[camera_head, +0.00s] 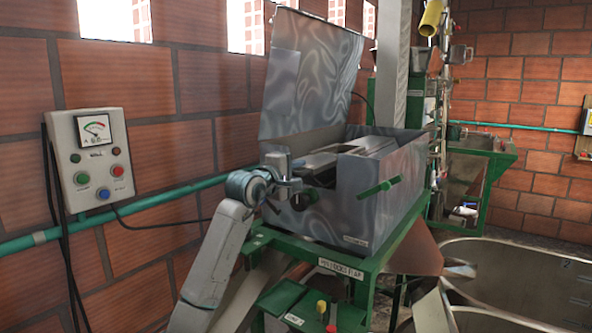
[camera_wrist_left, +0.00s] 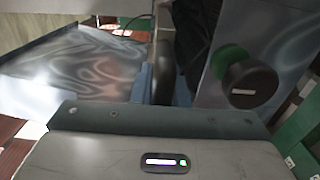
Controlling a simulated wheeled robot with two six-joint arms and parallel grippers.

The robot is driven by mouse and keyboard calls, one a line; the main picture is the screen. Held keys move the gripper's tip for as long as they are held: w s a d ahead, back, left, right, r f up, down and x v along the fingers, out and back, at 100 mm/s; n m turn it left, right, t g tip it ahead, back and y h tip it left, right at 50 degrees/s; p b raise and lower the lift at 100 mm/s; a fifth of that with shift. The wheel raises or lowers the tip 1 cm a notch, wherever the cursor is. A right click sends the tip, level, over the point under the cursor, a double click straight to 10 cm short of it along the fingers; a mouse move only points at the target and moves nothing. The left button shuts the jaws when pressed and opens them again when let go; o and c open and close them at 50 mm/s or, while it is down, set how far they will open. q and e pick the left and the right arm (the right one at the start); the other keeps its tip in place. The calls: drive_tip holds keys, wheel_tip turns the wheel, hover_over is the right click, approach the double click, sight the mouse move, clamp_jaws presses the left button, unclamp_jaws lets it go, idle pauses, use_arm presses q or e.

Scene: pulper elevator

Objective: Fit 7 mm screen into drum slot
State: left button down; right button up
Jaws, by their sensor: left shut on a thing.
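My left gripper (camera_head: 293,168) is at the near left end of the open metal drum housing (camera_head: 375,205). The drum slot cannot be made out clearly behind the gripper. My right gripper is in neither view.
A raised metal lid (camera_head: 312,75) stands behind the housing. A dark knob with a green ring (camera_wrist_left: 250,85) is on the end wall, close to the right of the fingers. A control box (camera_head: 92,160) hangs on the brick wall.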

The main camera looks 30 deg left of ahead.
sight(322, 157)
use_arm(q)
drive_tip(key=shift+w+d+r+p, duration=0.15)
drive_tip(key=shift+w+p, duration=0.3)
drive_tip(key=shift+w, duration=1.25)
drive_tip(key=shift+w+d+f+p, duration=0.1)
drive_tip(key=shift+w+p, duration=0.35)
drive_tip(key=shift+w, duration=1.25)
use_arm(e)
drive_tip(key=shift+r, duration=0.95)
use_arm(q)
drive_tip(key=shift+w+d+p, duration=0.15)
drive_tip(key=shift+w+p, duration=0.1)
drive_tip(key=shift+w, duration=1.25)
drive_tip(key=shift+w+d+p, duration=0.1)
drive_tip(key=shift+w+p, duration=0.1)
drive_tip(key=shift+w, duration=1.25)
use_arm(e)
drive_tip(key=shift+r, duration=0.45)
use_arm(q)
drive_tip(key=c, duration=1.3)
unclamp_jaws()
